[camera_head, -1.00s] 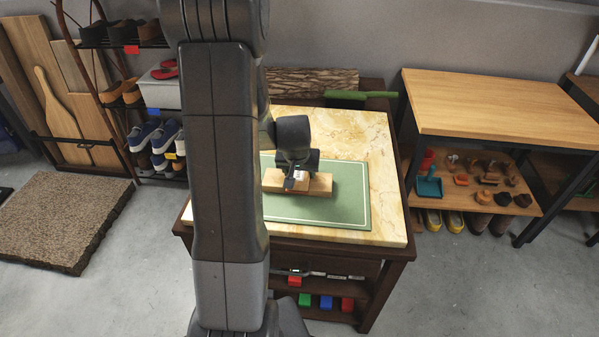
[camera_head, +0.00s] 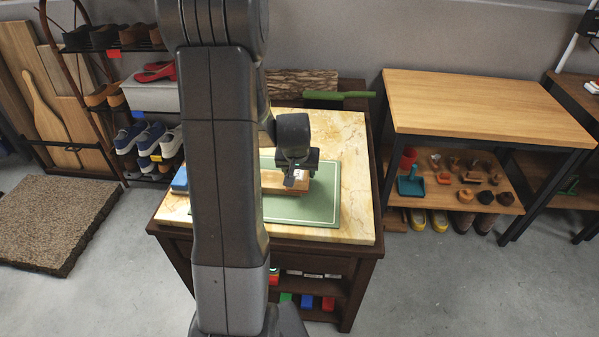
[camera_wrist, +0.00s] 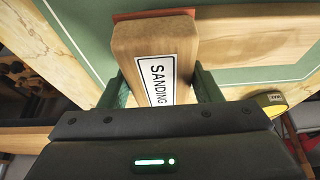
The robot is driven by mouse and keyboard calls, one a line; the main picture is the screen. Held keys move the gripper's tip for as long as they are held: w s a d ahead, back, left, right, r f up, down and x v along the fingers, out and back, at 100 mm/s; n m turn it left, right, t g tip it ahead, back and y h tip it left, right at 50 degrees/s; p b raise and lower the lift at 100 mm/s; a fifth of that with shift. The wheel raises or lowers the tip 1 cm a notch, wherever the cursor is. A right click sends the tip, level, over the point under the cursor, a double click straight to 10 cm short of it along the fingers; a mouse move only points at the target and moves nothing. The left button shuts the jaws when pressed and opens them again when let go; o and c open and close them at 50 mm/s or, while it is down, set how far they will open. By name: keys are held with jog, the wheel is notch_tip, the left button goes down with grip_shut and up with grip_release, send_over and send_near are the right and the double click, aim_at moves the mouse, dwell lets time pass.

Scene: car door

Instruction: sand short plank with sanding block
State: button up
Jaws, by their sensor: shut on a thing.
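My gripper (camera_head: 294,184) is shut on the sanding block (camera_wrist: 150,55). In the wrist view, the block is brown wood with a white label reading "SANDING" and an orange-red layer under its far end. A finger stands on each side of it. The short plank (camera_head: 272,188) is pale wood and lies on the green mat (camera_head: 322,206). It also shows in the wrist view (camera_wrist: 245,42), reaching right from beneath the block. The block is over one end of the plank. Their contact is hidden. My arm covers the plank's left part in the head view.
The mat lies on a marble-topped table (camera_head: 352,160). A wooden bench (camera_head: 480,105) stands right; a shoe rack (camera_head: 120,90) stands left. Floor in front right is clear.

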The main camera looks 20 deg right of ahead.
jog(key=r, duration=0.1)
jog(key=r+p, duration=0.1)
jog(key=shift+w+a+r, duration=0.15)
jog(key=shift+a+r, duration=0.1)
jog(key=shift+r, duration=0.1)
jog(key=shift+r+p, duration=1.4)
jog(key=shift+r, duration=0.8)
jog(key=shift+d, duration=0.1)
jog(key=shift+f, duration=0.1)
jog(key=b, duration=0.2)
jog(key=shift+f+b, duration=0.25)
jog(key=shift+b, duration=1.1)
jog(key=shift+r+b, duration=0.15)
jog(key=shift+b, duration=0.5)
